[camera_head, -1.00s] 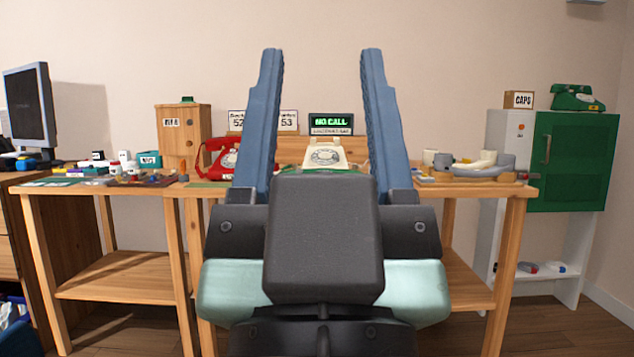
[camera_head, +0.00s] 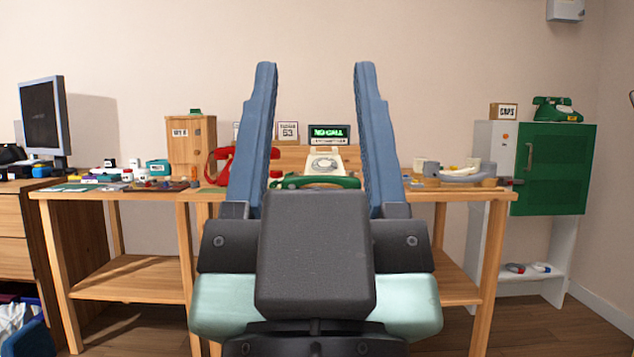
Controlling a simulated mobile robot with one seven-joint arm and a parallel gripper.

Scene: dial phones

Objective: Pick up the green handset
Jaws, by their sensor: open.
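A green handset (camera_head: 318,182) lies near the front edge of the table, in front of a cream dial phone (camera_head: 324,162). It shows low between my two fingers, just above the dark gripper body, which may hide part of it. My gripper (camera_head: 316,75) is open and empty, its two blue fingers pointing up in the picture with a wide gap between them. I cannot tell how far the handset is from the fingers in depth. Another green dial phone (camera_head: 556,110) stands on the cabinet at right.
A red phone (camera_head: 222,165) stands left of my left finger, partly hidden. A wooden box (camera_head: 191,145) and small blocks lie further left on the wooden table (camera_head: 130,193). Cups and a grey curved piece (camera_head: 462,174) stand at right. A "NO CALL" display (camera_head: 329,134) stands behind.

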